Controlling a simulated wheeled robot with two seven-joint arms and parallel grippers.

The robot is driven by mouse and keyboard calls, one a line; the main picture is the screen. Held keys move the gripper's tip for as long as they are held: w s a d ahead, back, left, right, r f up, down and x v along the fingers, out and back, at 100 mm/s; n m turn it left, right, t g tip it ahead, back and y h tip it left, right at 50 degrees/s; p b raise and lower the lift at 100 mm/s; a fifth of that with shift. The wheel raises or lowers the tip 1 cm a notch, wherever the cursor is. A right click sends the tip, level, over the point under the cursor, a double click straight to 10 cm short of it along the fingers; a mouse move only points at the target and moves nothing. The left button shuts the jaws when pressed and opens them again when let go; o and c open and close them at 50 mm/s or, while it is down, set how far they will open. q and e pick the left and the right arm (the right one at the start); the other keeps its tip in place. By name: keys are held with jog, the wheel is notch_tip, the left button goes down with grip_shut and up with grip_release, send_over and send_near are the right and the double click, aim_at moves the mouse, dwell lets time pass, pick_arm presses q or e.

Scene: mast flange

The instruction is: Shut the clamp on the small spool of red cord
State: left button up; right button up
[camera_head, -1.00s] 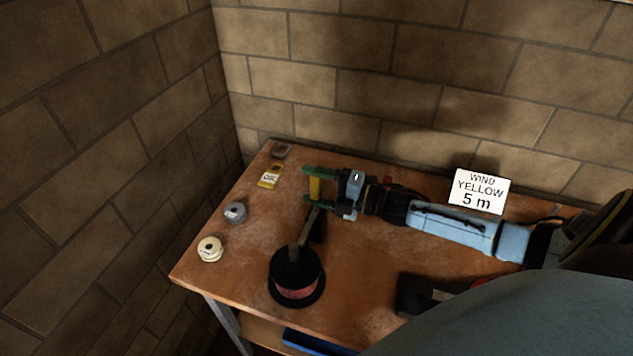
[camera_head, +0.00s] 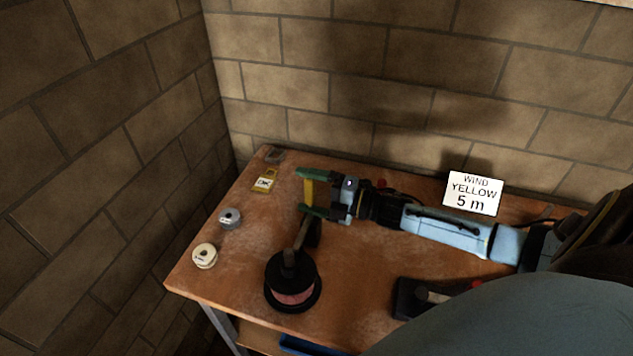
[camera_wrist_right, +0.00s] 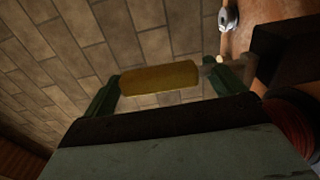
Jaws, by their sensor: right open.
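A black spool (camera_head: 291,300) with pinkish-red cord (camera_head: 295,297) sits near the table's front left. A grey metal arm (camera_head: 301,241) rises from its top and leads up to a yellow bar (camera_head: 308,191). My right gripper (camera_head: 303,192) is open, with its green fingers at either end of the yellow bar. In the right wrist view the bar (camera_wrist_right: 160,78) lies between the fingertips (camera_wrist_right: 165,85), and I cannot tell whether they touch it. A dark block with a pale lever and a red part (camera_head: 432,296) is at the front right. I cannot tell which part is the clamp. My left gripper is out of view.
A cream spool (camera_head: 205,256) and a grey spool (camera_head: 229,218) stand at the table's left edge. A yellow labelled item (camera_head: 265,180) and a small dark box (camera_head: 275,156) lie behind them. A sign reading "WIND YELLOW 5 m" (camera_head: 473,193) stands at the back, before a block wall.

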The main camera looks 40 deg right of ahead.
jog(key=b+v, duration=0.1)
jog(key=v, duration=1.2)
jog(key=shift+s, duration=0.2)
